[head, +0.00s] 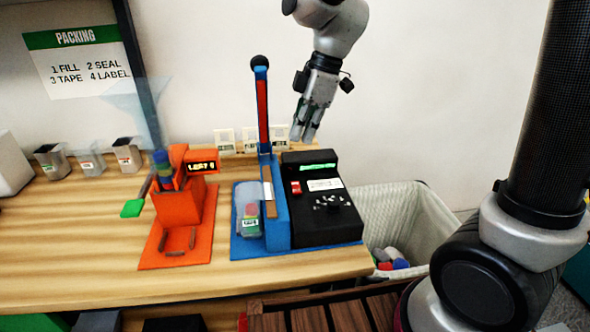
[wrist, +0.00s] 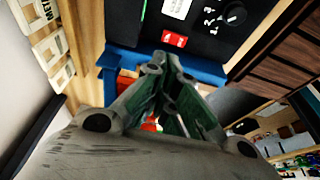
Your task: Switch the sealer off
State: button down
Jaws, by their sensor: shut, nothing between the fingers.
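The sealer is a blue and black machine with its lever arm (head: 262,105) raised upright. Its black control box (head: 325,225) has a lit green display, a white label and a knob. A red switch (head: 296,187) sits on the box's left side. In the wrist view the red switch (wrist: 174,39) lies just beyond my fingertips. A clear bag with coloured items (head: 248,212) lies on the sealer's blue base (head: 240,250). My gripper (head: 306,138) is shut and empty, above and behind the control box, pointing down. It also shows in the wrist view (wrist: 165,62), apart from the switch.
An orange machine (head: 185,215) with a green-tipped handle stands left of the sealer. Several small cups (head: 88,160) stand at the back left. White cards (head: 225,140) stand behind the sealer. A pale bin (head: 400,215) with coloured items is beyond the bench's right edge.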

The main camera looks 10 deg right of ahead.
aim_at(292, 182)
jog(key=x, duration=0.6)
jog(key=d+x, duration=0.1)
jog(key=x, duration=0.3)
jog(key=shift+d+f, duration=0.1)
jog(key=shift+f, duration=0.1)
jog(key=shift+w+f+g, duration=0.2)
jog(key=shift+f+g, duration=0.25)
jog(key=shift+g, duration=0.05)
jog(key=shift+s, duration=0.1)
jog(key=shift+r, duration=0.1)
jog(key=shift+s+r, duration=0.3)
jog(key=shift+s, duration=0.4)
